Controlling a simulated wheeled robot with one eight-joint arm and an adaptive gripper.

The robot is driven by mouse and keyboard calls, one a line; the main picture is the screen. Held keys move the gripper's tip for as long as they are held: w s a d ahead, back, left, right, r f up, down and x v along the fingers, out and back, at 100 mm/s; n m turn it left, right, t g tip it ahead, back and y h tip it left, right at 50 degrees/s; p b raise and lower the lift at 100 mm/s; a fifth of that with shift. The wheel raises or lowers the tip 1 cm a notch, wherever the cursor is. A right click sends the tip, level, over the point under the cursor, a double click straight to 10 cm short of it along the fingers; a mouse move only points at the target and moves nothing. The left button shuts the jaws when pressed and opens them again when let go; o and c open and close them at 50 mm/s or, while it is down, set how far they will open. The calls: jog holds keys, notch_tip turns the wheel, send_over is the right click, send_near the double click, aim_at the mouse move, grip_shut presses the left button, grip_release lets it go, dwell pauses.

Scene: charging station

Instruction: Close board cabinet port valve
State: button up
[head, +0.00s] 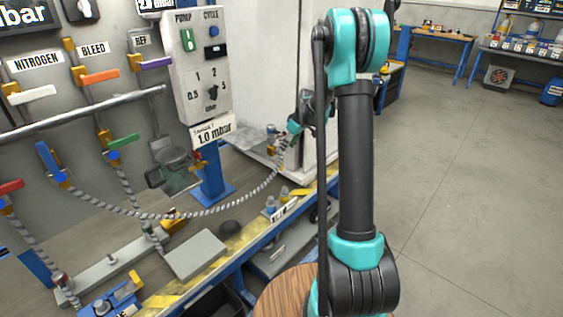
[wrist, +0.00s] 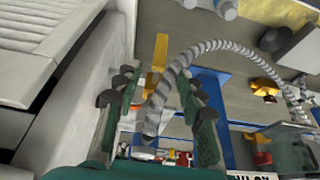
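The board at left in the head view carries several valve handles: white (head: 31,94), orange (head: 101,76), purple (head: 157,62), blue (head: 47,160), green (head: 124,141) and red (head: 11,187). A grey ribbed hose (head: 215,208) sags from the blue-handled valve to the white cabinet (head: 262,60). My gripper (head: 303,112) is near the hose's cabinet end, partly hidden by its own links. In the wrist view my gripper (wrist: 158,88) has its fingers apart, with the hose (wrist: 180,68) passing between or behind them. A yellow-orange part (wrist: 158,55) shows beyond.
A bench with a blue and yellow edge (head: 225,262) runs below the board, holding a grey plate (head: 196,254) and small bottles. A control box (head: 201,62) stands beside the cabinet. Open floor (head: 480,200) lies to the right.

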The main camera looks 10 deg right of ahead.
aim_at(282, 158)
jog(key=x, duration=1)
jog(key=shift+w+a+f, duration=0.15)
jog(key=shift+f, duration=0.2)
grip_shut()
